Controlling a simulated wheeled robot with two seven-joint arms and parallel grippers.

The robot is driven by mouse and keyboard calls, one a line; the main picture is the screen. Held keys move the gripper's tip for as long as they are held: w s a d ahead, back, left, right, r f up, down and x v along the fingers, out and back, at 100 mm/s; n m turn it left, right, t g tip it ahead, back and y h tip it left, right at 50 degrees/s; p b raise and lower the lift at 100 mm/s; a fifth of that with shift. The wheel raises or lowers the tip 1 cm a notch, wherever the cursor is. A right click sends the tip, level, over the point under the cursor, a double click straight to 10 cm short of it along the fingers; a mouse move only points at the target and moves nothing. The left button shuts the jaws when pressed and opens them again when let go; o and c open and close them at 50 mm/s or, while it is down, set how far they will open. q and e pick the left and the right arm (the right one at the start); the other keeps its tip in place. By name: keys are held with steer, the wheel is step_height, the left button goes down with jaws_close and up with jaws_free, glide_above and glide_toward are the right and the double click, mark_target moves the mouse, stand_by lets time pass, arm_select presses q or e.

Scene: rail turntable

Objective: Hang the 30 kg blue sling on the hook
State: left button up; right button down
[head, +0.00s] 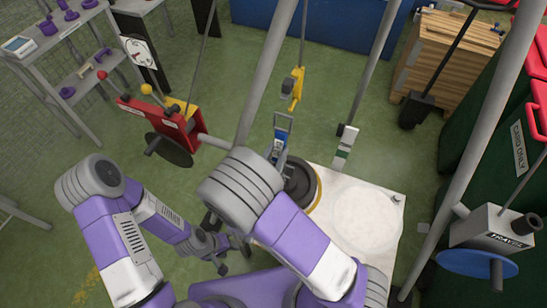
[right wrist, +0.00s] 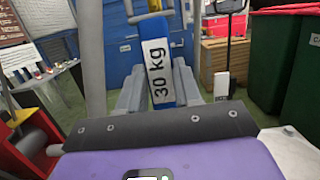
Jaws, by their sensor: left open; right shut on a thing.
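The blue sling (head: 279,143) has a grey loop at its top and a white label reading "30 kg" in the right wrist view (right wrist: 157,72). My right gripper (right wrist: 157,92) is shut on it, one finger on each side; in the head view my own arm hides most of that gripper. The yellow hook (head: 295,88) hangs from a grey rod, above the sling's loop in the head picture, with a visible gap between them. Part of a yellow piece shows at the top of the right wrist view. My left gripper (head: 232,262) is open and empty, low at the left.
A white platform (head: 385,200) with a dark round disc (head: 300,185) lies below the sling. Grey poles rise around it. A red unit (head: 150,118) stands left, wooden crates (head: 445,50) back right, green bins at right. A grey box with a blue disc (head: 478,262) is at lower right.

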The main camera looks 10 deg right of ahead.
steer(key=w+d+f+b, duration=0.1)
steer(key=w+d, duration=0.3)
steer(key=w, duration=0.2)
steer(key=shift+w+d+f, duration=0.2)
steer(key=shift+w+f, duration=0.05)
steer(key=shift+f, duration=0.05)
stand_by(0.6)
stand_by(0.6)
steer(key=c, duration=0.7)
jaws_free()
